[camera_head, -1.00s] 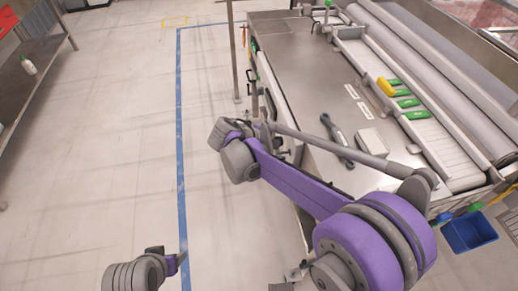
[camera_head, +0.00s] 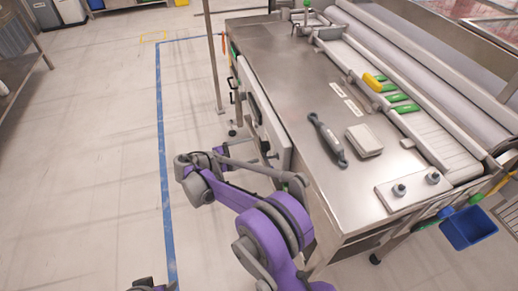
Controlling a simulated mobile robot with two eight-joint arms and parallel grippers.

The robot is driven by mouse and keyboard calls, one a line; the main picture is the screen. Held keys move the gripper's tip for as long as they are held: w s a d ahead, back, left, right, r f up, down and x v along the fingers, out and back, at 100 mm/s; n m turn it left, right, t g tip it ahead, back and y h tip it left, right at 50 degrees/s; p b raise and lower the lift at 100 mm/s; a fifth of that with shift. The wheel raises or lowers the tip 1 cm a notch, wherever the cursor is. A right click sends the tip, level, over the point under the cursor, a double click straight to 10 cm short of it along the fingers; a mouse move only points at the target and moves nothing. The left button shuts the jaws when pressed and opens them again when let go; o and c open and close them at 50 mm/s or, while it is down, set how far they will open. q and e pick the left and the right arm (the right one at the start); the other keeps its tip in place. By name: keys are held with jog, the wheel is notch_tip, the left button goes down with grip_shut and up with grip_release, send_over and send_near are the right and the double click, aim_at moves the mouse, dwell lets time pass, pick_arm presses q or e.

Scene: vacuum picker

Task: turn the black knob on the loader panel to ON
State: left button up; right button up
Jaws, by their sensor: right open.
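A pale plate (camera_head: 412,191) with two knobs lies at the near right corner of the steel loader top. The left knob (camera_head: 400,190) and the right knob (camera_head: 433,179) are dark grey; their markings are too small to read. My right gripper (camera_head: 198,160) is at the far end of my purple arm, left of the loader and over the floor. It is open, with nothing seen in it, and is well apart from the knobs. Only a bit of my left arm shows at the bottom edge; its gripper is not in view.
A dark-handled tool (camera_head: 327,139) and a pale box (camera_head: 364,141) lie on the steel top (camera_head: 285,80). Green and yellow pieces lie by the rollers. A blue bin (camera_head: 469,228) hangs at the near right.

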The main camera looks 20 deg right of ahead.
aim_at(265, 147)
jog(key=shift+x, duration=2.2)
jog(key=shift+c, duration=0.3)
grip_shut()
